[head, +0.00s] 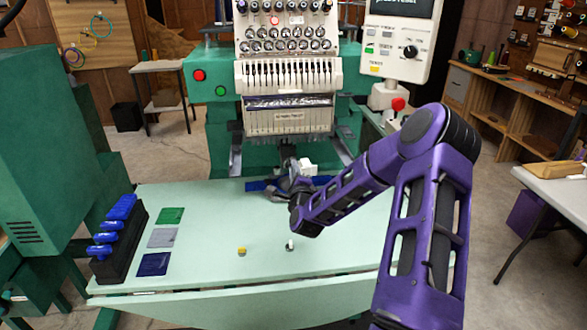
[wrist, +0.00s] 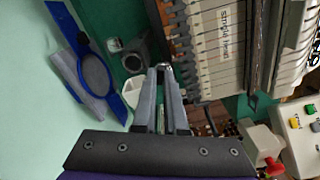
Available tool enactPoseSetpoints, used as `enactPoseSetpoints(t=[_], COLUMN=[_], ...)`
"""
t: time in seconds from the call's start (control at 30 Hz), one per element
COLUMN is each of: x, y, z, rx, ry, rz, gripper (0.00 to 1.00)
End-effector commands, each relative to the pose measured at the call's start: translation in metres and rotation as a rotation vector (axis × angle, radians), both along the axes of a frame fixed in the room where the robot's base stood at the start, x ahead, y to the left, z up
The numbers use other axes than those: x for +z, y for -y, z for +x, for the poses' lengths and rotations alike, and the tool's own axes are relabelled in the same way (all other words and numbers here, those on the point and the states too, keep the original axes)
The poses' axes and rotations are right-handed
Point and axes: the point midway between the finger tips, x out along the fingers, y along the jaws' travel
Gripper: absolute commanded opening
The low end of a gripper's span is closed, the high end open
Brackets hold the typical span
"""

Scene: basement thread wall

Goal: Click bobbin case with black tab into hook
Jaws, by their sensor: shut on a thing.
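My gripper (head: 288,184) is at the back of the pale green table, below the embroidery machine's needle head. In the wrist view, its fingers (wrist: 161,70) are shut on a small silvery thing (wrist: 162,66) at the tips, probably the bobbin case. The fingers cover most of it, and I cannot make out a black tab. A dark grey block with a round opening (wrist: 132,58), probably the hook, is just left of the fingertips and looks apart from them. In the head view, my gripper and arm hide most of that spot.
A blue frame with a grey disc (wrist: 95,72) lies left of the fingers, beside a white piece (wrist: 108,101). The needle head (head: 288,112) hangs close above. A small yellow piece (head: 242,250) and a small white piece (head: 290,244) stand on the table (head: 335,245). Blue-handled tools (head: 108,237) stand left.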

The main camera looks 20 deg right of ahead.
Motion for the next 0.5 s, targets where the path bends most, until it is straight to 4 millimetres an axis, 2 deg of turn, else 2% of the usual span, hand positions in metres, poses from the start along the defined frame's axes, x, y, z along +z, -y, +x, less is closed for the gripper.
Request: enactPoseSetpoints(t=[0.03, 0.2, 0.33, 0.5], x=[-0.022, -0.047, -0.056, -0.058], y=[0.0, 0.0, 0.0, 0.001], z=[0.0, 0.0, 0.0, 0.003], rx=[0.0, 0.001, 0.001, 0.0], ry=[0.001, 0.001, 0.001, 0.002], rz=[0.0, 0.0, 0.0, -0.001], gripper=[0.0, 0.0, 0.0, 0.0])
